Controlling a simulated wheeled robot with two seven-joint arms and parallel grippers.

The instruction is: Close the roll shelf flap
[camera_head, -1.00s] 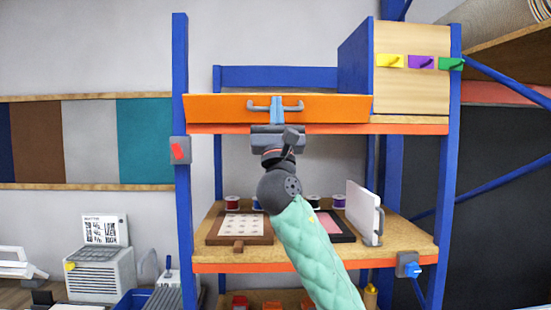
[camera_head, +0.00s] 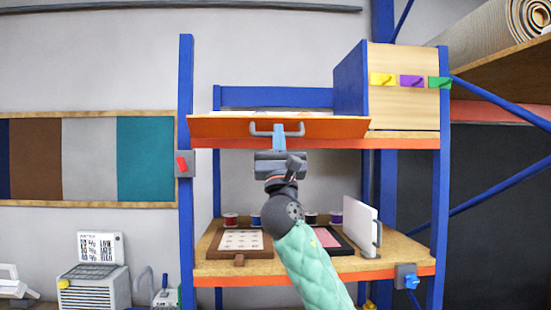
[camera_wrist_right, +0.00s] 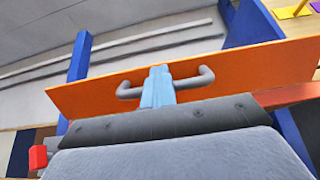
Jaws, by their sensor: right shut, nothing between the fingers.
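The roll shelf flap (camera_head: 225,126) is an orange panel at the front of the upper shelf, with a grey bar handle (camera_head: 296,131) on its face. In the head view it is tilted, and its face looks narrow. My right gripper (camera_head: 278,136) is at the middle of the handle, with its light blue fingers shut together. In the right wrist view the fingers (camera_wrist_right: 157,85) cover the middle of the handle (camera_wrist_right: 196,80), and the orange flap (camera_wrist_right: 235,68) spreads to both sides behind them. I cannot tell whether the fingers touch the handle. My left gripper is not in view.
The blue-post shelf has a lower board (camera_head: 215,268) holding trays, spools and a white upright panel (camera_head: 361,225). A wooden panel with coloured hooks (camera_head: 411,81) stands right of the flap. A red switch box (camera_head: 184,164) is on the left post.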

